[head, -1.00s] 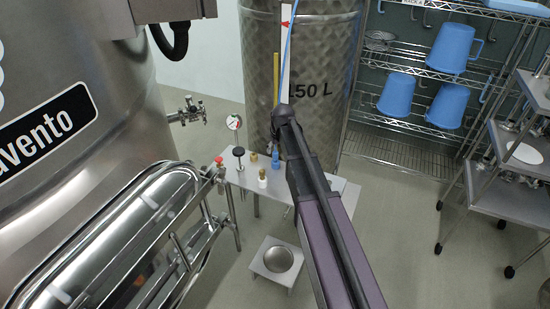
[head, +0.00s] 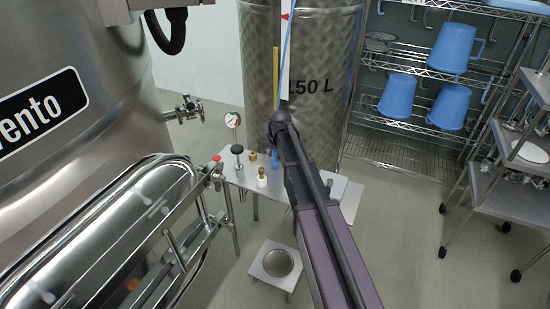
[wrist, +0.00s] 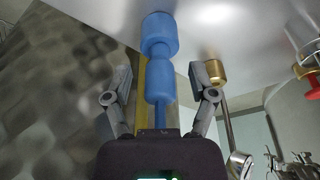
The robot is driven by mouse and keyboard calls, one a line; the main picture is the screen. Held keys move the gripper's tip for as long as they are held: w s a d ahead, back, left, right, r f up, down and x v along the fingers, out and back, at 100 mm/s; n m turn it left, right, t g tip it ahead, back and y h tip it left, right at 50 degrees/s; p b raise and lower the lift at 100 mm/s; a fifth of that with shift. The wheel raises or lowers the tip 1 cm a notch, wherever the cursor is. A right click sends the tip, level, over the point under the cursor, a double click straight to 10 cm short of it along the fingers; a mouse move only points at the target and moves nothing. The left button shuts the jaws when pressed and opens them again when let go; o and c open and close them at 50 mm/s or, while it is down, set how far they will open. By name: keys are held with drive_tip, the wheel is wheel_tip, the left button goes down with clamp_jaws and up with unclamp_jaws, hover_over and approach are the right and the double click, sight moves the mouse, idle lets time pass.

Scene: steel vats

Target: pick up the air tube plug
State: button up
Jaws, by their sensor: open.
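The blue plug (head: 275,160), which looks like the air tube plug, stands on a small steel table (head: 338,192), partly hidden by my arm in the head view. In the wrist view the plug (wrist: 159,62) has two thick rounded parts and a thin blue stem running toward my palm. My gripper (wrist: 161,82) is open, one finger on each side of the plug, with visible gaps. The fingers are mostly hidden behind my arm in the head view.
A brass fitting (wrist: 215,71) is close beside the right finger in the wrist view. A white-based fitting (head: 262,178) and a black-knobbed fitting (head: 237,150) share the table. A steel vat (head: 250,70) stands behind, with a thin blue tube (head: 290,38) before it.

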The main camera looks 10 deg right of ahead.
idle(0.4)
clamp_jaws()
drive_tip(key=shift+r, duration=0.15)
wheel_tip(320, 180, up, 3)
drive_tip(key=p, duration=0.3)
drive_tip(key=shift+r, duration=0.15)
drive_tip(key=shift+s+r+p, duration=0.2)
drive_tip(key=shift+r+p, duration=0.05)
drive_tip(key=shift+p, duration=0.3)
drive_tip(key=s+d+r, duration=0.1)
drive_tip(key=s+d, duration=0.1)
drive_tip(key=s, duration=1.3)
drive_tip(key=shift+s+d+p, duration=0.2)
drive_tip(key=shift+p, duration=0.25)
drive_tip(key=shift+r, duration=0.15)
drive_tip(key=shift+r+p, duration=1.85)
drive_tip(key=shift+p, duration=0.2)
